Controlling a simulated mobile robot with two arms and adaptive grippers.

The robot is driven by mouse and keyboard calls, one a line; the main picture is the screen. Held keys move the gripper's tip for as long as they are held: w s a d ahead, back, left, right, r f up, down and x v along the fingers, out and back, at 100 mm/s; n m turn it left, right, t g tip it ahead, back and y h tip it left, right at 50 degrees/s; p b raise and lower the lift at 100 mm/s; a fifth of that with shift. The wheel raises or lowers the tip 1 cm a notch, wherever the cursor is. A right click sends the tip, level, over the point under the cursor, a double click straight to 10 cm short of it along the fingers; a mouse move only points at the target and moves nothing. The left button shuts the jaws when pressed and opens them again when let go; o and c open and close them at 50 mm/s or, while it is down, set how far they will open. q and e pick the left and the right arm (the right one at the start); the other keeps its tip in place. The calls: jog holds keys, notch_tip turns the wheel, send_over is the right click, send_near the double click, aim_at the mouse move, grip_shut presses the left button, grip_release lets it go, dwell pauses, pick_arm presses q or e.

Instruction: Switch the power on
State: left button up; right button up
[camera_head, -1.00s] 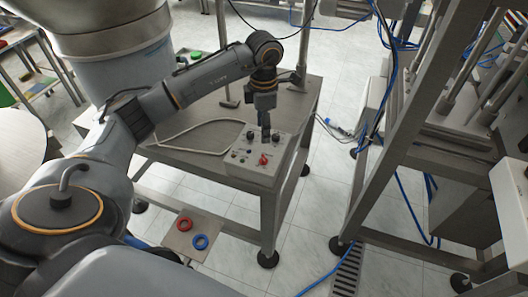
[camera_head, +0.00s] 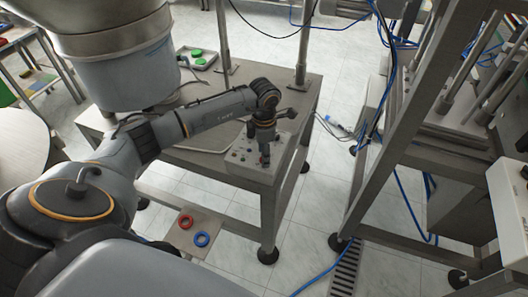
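A grey control box (camera_head: 243,160) with several dark knobs on its top sits at the front right corner of the metal table. My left gripper (camera_head: 265,155) points down over the right part of the box top, touching it or just above it. The red knob on the box is hidden behind the gripper. The fingers show as one narrow dark shape, too small to tell open from shut. My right gripper is not in view.
A plate with a red ring (camera_head: 185,221) and a blue ring (camera_head: 201,240) is below, in front. A metal frame (camera_head: 375,150) stands at the right, with blue cables.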

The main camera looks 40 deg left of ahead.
pick_arm(q)
grip_shut()
jog(key=shift+f+m+b, duration=0.15)
jog(key=shift+m+b, duration=1.05)
jog(key=m+b, duration=0.2)
jog(key=shift+m, duration=0.3)
jog(key=m+b, duration=0.2)
jog(key=m, duration=0.1)
jog(key=shift+m+b, duration=1.2)
jog(key=shift+m, duration=0.7)
jog(key=shift+r, duration=0.2)
